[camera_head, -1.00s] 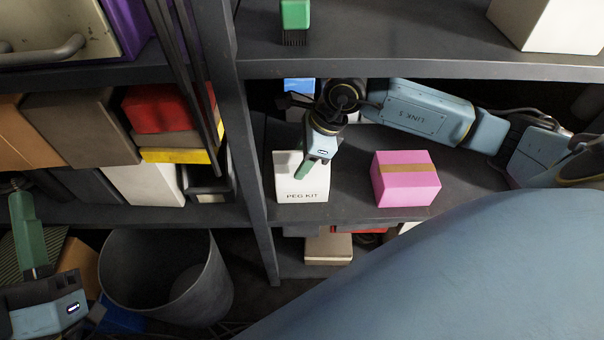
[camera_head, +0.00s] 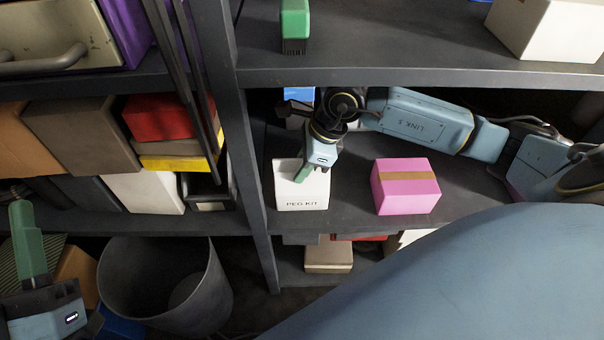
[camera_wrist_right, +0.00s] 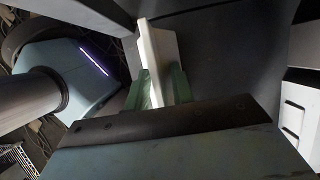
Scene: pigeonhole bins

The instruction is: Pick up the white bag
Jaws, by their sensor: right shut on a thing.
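The white bag (camera_head: 303,195), lettered PEG KIT, stands upright on the middle shelf, left of a pink box. My right gripper (camera_head: 304,174) is at its upper part, with its green fingers against the bag. In the right wrist view the bag (camera_wrist_right: 160,48) shows as a thin white slab between the two fingers of the right gripper (camera_wrist_right: 158,88), which is shut on it. The bag's base appears to rest on the shelf. My left gripper (camera_head: 28,240) is at the lower left, away from the bag; its finger gap is not clear.
The pink box (camera_head: 405,187) with a brown band stands right of the bag, with a gap between. A dark upright post (camera_head: 245,150) is close on the left. Another shelf (camera_head: 400,75) runs above. A grey bin (camera_head: 165,285) stands at lower left.

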